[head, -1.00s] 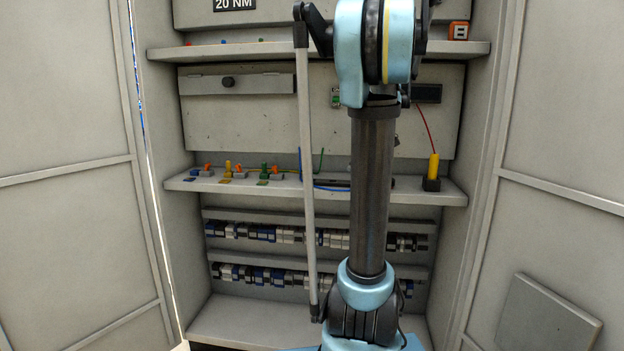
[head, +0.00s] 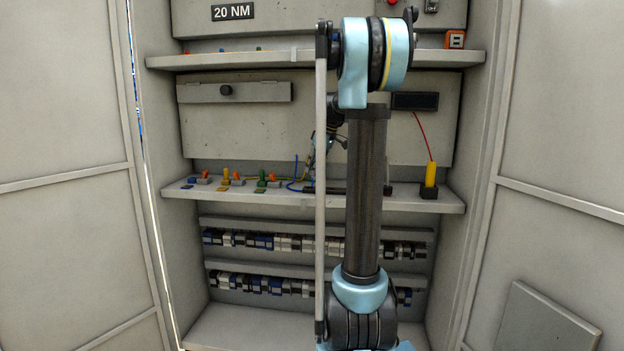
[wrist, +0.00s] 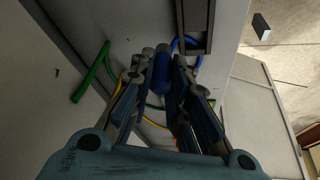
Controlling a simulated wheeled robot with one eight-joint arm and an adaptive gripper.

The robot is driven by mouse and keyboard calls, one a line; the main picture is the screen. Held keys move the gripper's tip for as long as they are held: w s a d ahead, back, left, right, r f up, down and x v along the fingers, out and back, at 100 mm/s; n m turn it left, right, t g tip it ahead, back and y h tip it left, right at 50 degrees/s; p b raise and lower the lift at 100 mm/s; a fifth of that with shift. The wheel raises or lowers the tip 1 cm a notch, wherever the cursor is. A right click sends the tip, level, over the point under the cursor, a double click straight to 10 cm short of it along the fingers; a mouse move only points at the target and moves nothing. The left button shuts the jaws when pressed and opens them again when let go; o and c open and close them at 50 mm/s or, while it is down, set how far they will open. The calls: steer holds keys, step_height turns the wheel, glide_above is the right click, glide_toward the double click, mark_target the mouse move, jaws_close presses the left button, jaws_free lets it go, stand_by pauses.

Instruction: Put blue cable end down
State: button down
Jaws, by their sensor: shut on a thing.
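My gripper (wrist: 164,62) is shut on the blue cable end (wrist: 162,76), a thick blue cylinder between the two fingers in the wrist view. The blue cable (wrist: 187,41) curves beyond the right finger. In the head view my gripper shows only partly, just above the middle shelf (head: 225,190) and left of my arm. Thin blue cable (head: 295,185) loops there by the shelf. The fingertips are too small to make out in the head view, and I cannot tell whether the cable end touches the shelf.
A green cable (wrist: 90,72) and a yellow cable (wrist: 153,122) run close to the fingers. Coloured clamps (head: 226,177) stand on the shelf's left part. A yellow cylinder in a black holder (head: 430,180) stands at the right. The cabinet's upper shelf (head: 230,59) lies above.

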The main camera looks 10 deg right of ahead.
steer(key=shift+w+a+f, duration=0.15)
steer(key=shift+a+f, duration=0.05)
steer(key=shift+f, duration=1.55)
steer(key=shift+f, duration=0.1)
steer(key=c, duration=1.5)
jaws_free()
steer(key=shift+c, duration=0.2)
steer(key=v, duration=1.2)
